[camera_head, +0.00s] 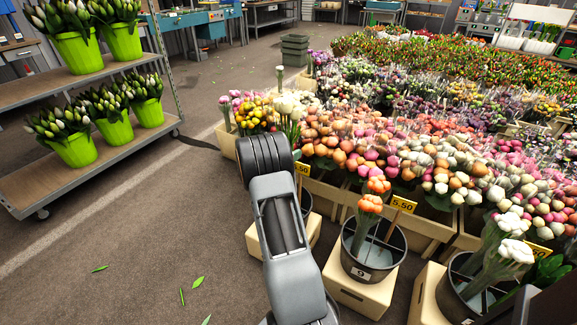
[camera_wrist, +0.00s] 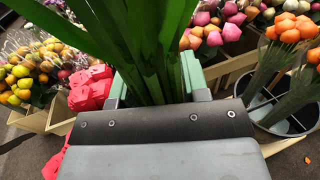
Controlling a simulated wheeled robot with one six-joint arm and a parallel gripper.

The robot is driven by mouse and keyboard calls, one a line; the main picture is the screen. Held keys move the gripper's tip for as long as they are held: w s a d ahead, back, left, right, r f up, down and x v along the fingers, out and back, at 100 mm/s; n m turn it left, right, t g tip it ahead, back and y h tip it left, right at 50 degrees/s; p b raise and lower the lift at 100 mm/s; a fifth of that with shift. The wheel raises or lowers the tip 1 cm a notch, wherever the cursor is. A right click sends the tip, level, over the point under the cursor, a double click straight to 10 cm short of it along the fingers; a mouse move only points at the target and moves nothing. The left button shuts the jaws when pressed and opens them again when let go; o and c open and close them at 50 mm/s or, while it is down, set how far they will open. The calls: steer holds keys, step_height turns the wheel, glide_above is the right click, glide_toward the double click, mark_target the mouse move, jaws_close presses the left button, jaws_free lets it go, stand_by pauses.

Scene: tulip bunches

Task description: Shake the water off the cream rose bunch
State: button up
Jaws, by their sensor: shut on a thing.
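My gripper (camera_wrist: 155,85) is shut on a bundle of long green stems (camera_wrist: 140,40) that rises between its green-padded fingers in the wrist view; the blooms are out of that view. In the head view, cream blooms (camera_head: 297,103) with green stems below stand just beyond the end of my arm, and look like the cream rose bunch in my gripper. The bunch looks roughly upright. I cannot make out water drops on it.
A black bucket (camera_head: 395,237) with an orange bunch (camera_head: 378,184) stands right of my arm. Another bucket (camera_head: 447,295) holds white bunches. A bucket stand (camera_head: 252,245) is partly hidden behind my arm. Red blooms (camera_wrist: 90,92) are close left of the gripper.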

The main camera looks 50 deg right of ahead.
step_height(320, 180, down, 4)
steer(key=shift+s+r, duration=0.1)
steer(key=shift+r, duration=0.1)
stand_by(0.7)
